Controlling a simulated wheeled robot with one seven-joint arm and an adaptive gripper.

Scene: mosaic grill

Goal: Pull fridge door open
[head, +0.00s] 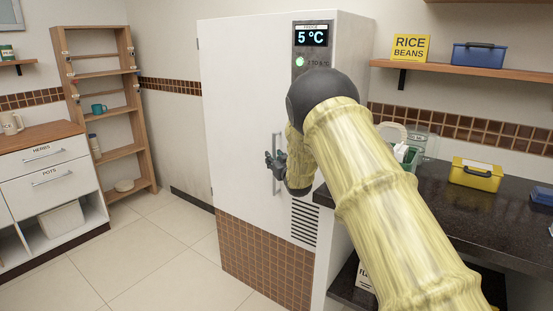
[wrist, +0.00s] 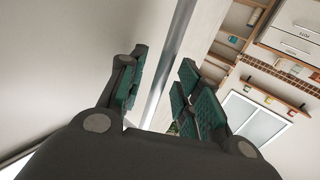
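The tall white fridge (head: 240,100) stands in the middle of the head view, with brown tiles along its base. Its door looks shut. The vertical metal door handle (head: 276,185) is near the door's right edge, partly covered by my gripper (head: 271,162). In the wrist view the handle (wrist: 170,55) runs as a bright bar between the two teal-padded fingers of my gripper (wrist: 160,95). The fingers are apart, with visible gaps beside the bar. Exact contact with the handle cannot be told.
A dark counter (head: 500,215) with a yellow box (head: 476,174) is right of the fridge, under a wooden shelf (head: 480,72). A white drawer cabinet (head: 45,175) and wooden rack (head: 120,145) stand at left. The tiled floor (head: 165,255) before the fridge is clear.

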